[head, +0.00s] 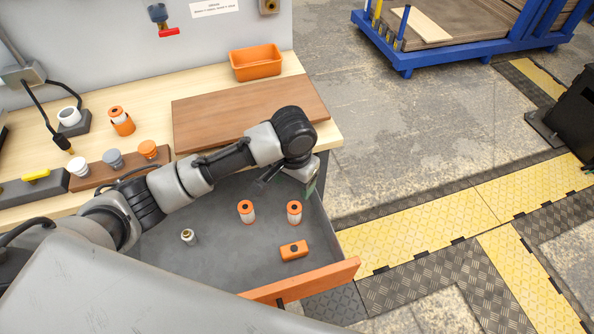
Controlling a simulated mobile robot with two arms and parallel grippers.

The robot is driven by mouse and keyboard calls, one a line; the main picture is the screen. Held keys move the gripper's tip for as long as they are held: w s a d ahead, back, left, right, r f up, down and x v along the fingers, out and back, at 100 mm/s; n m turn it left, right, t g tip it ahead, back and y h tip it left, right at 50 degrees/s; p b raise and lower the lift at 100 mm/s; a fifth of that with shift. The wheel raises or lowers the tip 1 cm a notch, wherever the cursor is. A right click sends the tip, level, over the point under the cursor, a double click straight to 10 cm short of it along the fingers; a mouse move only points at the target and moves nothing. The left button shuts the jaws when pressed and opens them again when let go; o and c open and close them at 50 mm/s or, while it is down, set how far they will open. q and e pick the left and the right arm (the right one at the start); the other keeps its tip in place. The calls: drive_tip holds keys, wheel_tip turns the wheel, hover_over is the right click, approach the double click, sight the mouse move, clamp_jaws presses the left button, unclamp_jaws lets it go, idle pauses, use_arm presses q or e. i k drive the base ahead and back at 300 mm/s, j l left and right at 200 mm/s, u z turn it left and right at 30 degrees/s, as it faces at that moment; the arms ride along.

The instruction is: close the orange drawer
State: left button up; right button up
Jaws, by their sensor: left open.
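The orange drawer (312,283) stands open below the wooden worktop. Its orange front panel is at the lower right, and its grey inside shows. My left arm reaches across the drawer from the left. My left gripper (288,181) is open and points down by the drawer's back right part, near the worktop's front edge. It holds nothing that I can see, and it is apart from the orange front panel. I cannot tell whether it touches the drawer's side wall. The panel's left end is hidden behind a grey part of my body. My right gripper is not in view.
In the drawer lie two white-and-orange cylinders (247,212) (294,213), an orange block (294,250) and a small metallic cylinder (188,237). A brown board (240,108) and an orange bin (256,63) are on the worktop.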

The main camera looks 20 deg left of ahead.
sight(232, 256)
drive_tip(key=k+l, duration=0.85)
